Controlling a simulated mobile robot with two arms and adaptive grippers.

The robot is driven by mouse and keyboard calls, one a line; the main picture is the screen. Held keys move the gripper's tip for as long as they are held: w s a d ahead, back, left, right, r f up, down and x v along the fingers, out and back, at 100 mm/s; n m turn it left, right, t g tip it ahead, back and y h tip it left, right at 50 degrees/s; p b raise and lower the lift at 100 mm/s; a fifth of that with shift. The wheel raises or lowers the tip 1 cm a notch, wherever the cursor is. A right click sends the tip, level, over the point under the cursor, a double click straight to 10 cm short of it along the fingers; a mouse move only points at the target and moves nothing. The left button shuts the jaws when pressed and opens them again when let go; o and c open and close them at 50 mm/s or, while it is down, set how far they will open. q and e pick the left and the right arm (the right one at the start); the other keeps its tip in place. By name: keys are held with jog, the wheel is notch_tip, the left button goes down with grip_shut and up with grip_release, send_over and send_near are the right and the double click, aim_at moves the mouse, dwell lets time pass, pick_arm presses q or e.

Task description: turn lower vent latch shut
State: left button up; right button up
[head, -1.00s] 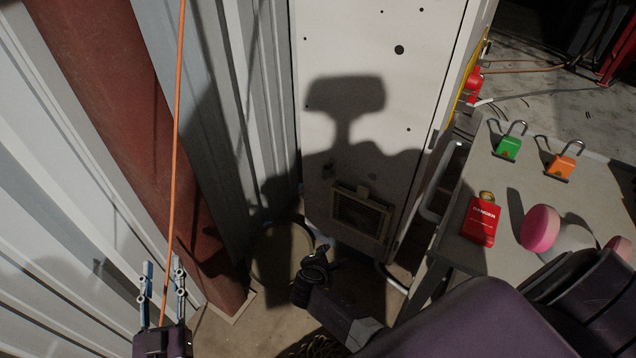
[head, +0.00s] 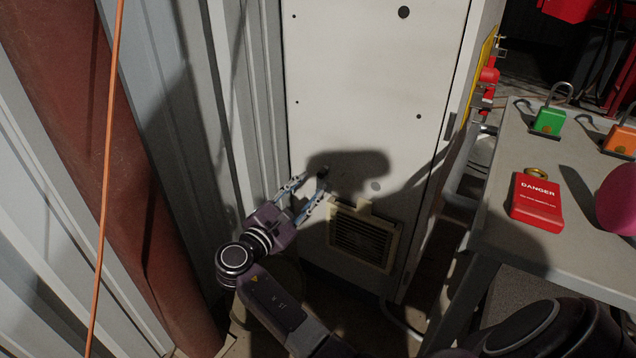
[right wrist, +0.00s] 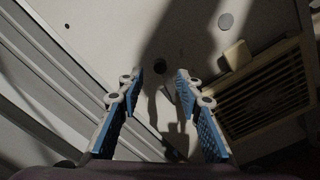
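The lower vent (head: 350,238) is a slatted grille in a beige frame low on the white cabinet; it also shows in the right wrist view (right wrist: 262,92). A small pale tab (head: 363,207) stands at its top edge. Contact cannot be made out. My left gripper is out of view.
Grey corrugated wall and a red-brown post (head: 95,150) stand close on the left, with an orange cable (head: 108,150) hanging there.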

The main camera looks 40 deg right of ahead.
aim_at(320, 176)
jog(key=b+x, duration=0.2)
jog(key=x, duration=0.5)
jog(key=shift+c, duration=0.7)
